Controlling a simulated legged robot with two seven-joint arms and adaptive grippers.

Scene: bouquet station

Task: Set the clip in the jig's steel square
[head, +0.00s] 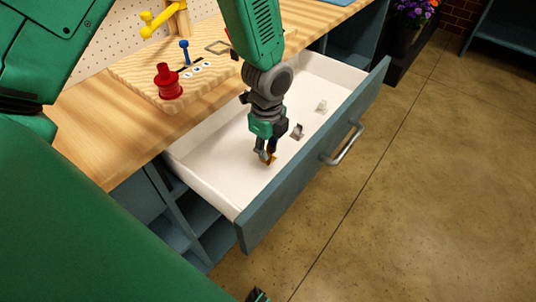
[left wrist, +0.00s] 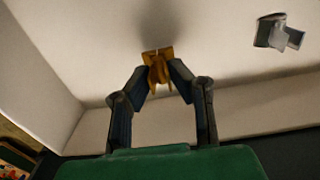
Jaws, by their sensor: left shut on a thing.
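My left gripper (head: 265,155) reaches down into the open drawer. Its fingers are shut on a small brass-coloured clip (head: 269,160). In the left wrist view the clip (left wrist: 158,66) sits between the two fingertips (left wrist: 159,75), close to the white drawer floor; I cannot tell whether it touches it. The jig (head: 135,75) is a pale wooden board on the worktop. A thin grey steel square outline (head: 217,47) lies near its right side, partly hidden by my arm.
The drawer (head: 225,135) also holds a dark grey clip (head: 297,131) and a pale clip (head: 321,106). The grey one also shows in the left wrist view (left wrist: 278,32). A red knob (head: 168,82), blue peg (head: 184,50) and yellow lever (head: 158,22) stand on the jig side.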

